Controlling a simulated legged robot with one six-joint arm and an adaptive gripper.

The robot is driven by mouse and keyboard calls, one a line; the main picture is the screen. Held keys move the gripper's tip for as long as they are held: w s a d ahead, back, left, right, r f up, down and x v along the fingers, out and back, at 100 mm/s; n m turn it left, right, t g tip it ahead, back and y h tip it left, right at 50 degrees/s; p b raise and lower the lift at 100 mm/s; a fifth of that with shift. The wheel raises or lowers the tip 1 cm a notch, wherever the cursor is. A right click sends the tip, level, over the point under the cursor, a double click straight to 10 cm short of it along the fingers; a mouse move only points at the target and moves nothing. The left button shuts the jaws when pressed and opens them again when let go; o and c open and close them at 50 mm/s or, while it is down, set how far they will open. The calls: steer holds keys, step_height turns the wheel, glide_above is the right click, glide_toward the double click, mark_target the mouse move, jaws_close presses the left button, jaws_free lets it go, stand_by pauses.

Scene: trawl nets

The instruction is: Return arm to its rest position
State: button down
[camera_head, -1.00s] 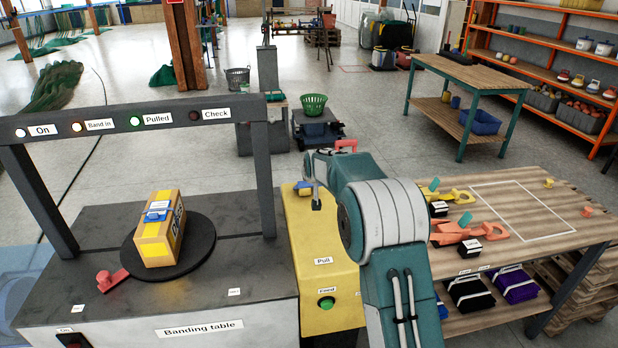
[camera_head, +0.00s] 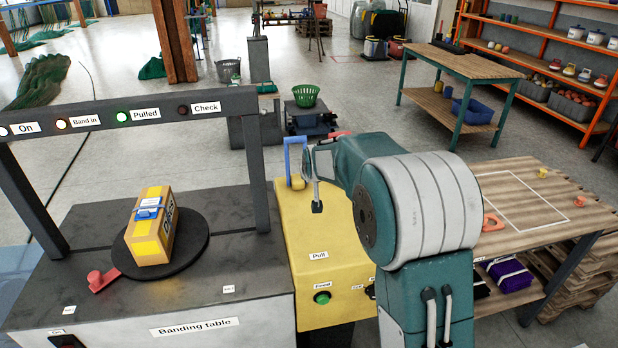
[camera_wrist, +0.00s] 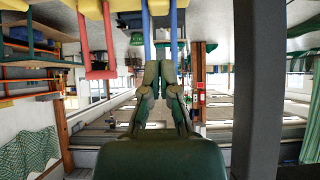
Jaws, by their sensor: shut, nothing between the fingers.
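My gripper (camera_wrist: 168,68) shows in the wrist view with its dark green fingers together and nothing held. In the wrist view, which is upside down, a blue handle (camera_wrist: 146,35) hangs just beyond the fingertips. A red handle (camera_wrist: 95,40) is to its left. Contact cannot be told. The blue handle (camera_head: 287,155) stands upright on the yellow cabinet in the head view.
A banded box (camera_head: 150,225) sits on the round plate of the banding table (camera_head: 75,235), under the dark frame (camera_head: 260,165). The wooden table (camera_head: 535,200) at right is partly hidden by my arm. A green-legged bench (camera_head: 470,65) stands behind, with open floor between.

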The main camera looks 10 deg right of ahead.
steer(key=shift+s, duration=0.8)
